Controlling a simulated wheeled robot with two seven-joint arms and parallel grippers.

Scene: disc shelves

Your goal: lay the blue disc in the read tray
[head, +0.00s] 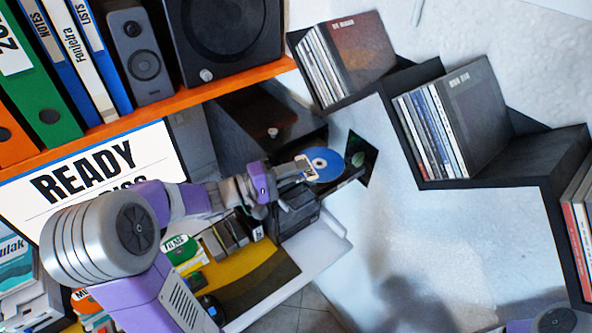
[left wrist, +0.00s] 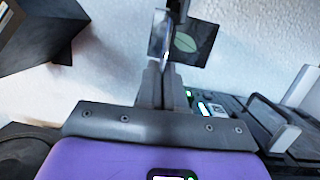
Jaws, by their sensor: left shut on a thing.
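My left gripper (head: 306,168) is shut on the blue disc (head: 327,163), holding it by its left side. In the head view the disc's blue face shows, with a pale centre. In the left wrist view my left gripper's fingers (left wrist: 160,75) are close together, and the disc is seen too nearly edge-on to make out well. A black tray-like ledge (head: 349,180) shows just below and right of the disc and may be the read tray. The gap between disc and ledge cannot be judged. My right gripper is not in view.
A dark square panel with a green oval (head: 360,158) is on the wall beyond the disc. A black device (head: 297,212) stands below my gripper. Black stepped shelves (head: 490,178) with disc cases are on the right. An orange shelf (head: 180,101) runs above my arm.

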